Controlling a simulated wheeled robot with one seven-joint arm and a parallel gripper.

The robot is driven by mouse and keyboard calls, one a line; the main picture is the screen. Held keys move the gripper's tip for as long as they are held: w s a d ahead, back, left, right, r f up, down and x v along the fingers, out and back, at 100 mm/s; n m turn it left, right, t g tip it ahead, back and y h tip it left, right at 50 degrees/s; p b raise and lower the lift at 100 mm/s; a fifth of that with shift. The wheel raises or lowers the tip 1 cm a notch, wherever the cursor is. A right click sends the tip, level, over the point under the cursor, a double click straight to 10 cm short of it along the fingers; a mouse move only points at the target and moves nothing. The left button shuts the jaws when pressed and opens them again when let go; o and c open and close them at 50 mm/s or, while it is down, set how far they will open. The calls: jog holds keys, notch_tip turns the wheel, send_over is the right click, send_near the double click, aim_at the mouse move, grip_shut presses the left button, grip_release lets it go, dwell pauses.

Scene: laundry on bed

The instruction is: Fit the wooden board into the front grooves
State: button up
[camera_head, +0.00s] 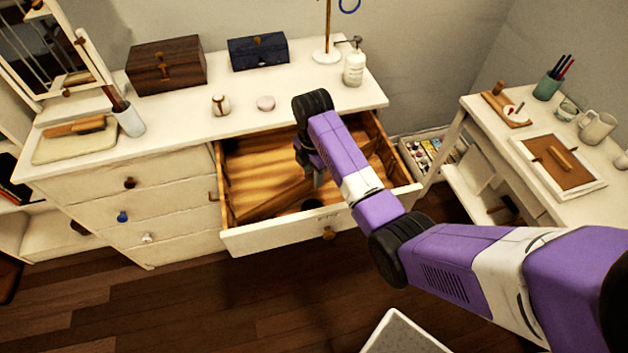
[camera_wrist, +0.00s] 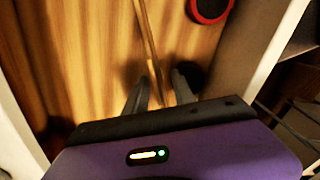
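The wooden board (camera_wrist: 148,40) shows in the wrist view as a thin edge-on strip running from the top down between my fingers. It stands inside the open drawer (camera_head: 275,236), which has a striped wooden interior. My gripper (camera_wrist: 160,85) points down into the drawer, its two fingers apart on either side of the board's edge, with a gap visible on the right. In the head view my gripper (camera_head: 316,176) is low inside the drawer, partly covered by my arm. The front grooves cannot be made out clearly.
A dark round item with a red rim (camera_wrist: 208,8) lies in the drawer. The white dresser top (camera_head: 190,125) carries a brown box (camera_head: 166,66), a blue box (camera_head: 258,51) and a pump bottle (camera_head: 354,66). A white desk (camera_head: 505,145) stands at the right. The floor in front is clear at left.

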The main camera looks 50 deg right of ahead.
aim_at(314, 190)
jog(key=f, duration=0.5)
jog(key=shift+d, duration=0.4)
jog(key=shift+c, duration=0.2)
grip_shut()
jog(key=shift+r, duration=0.1)
dwell(0.7)
